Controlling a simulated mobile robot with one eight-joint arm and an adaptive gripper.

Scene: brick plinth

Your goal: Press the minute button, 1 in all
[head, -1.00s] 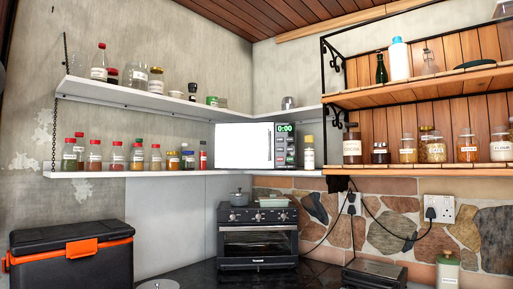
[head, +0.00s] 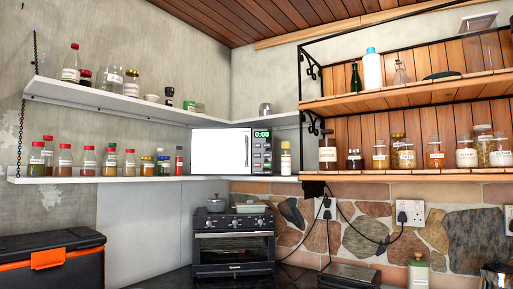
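A white microwave (head: 221,152) stands on the lower corner shelf, with its door shut. Its dark control panel (head: 262,154) is on the right side, with a green display reading 0:00 and columns of small buttons below it. The button labels are too small to read, so I cannot tell which is the minute button. My gripper is not in view.
Below the microwave are a black toaster oven (head: 234,242) with a grey pot (head: 215,204) and a dish on top. Jars line the white lower shelf (head: 100,179) and the wooden shelves (head: 415,172). A black cooler box (head: 52,262) is at lower left. Cables hang by the wall sockets.

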